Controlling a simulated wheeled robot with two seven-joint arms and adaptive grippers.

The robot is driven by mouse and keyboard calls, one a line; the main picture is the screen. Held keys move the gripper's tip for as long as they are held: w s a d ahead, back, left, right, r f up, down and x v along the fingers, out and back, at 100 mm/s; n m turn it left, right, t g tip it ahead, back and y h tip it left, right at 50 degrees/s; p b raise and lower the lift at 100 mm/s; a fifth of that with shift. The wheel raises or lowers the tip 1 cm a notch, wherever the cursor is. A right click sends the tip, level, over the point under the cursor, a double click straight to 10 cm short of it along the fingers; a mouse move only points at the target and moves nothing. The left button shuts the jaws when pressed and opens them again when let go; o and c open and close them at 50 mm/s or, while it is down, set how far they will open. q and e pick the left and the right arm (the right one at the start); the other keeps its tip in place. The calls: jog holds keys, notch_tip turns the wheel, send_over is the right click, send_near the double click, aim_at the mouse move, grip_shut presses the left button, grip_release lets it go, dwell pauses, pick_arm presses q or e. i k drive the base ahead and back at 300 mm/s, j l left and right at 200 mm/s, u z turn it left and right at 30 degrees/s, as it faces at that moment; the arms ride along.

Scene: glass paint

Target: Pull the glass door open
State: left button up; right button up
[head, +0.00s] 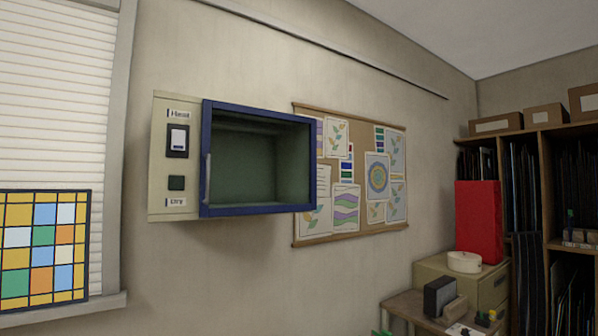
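A cream wall-mounted cabinet (159,197) hangs on the wall left of the middle of the head view. Its front has a glass door with a dark blue frame (262,209), which looks shut against the body. A pale upright handle (207,180) is on the left side of the door. A green, empty-looking inside shows through the door. Neither of my grippers is in view.
A control panel with a switch (178,140) and a dark button (176,183) is left of the door. A pinboard (301,235) hangs behind on the right. A window with a coloured glass panel (43,240) is at left. Shelves (545,165) and a side table (405,305) stand at right.

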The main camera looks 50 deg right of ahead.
aim_at(207, 106)
jog(key=z, duration=1.55)
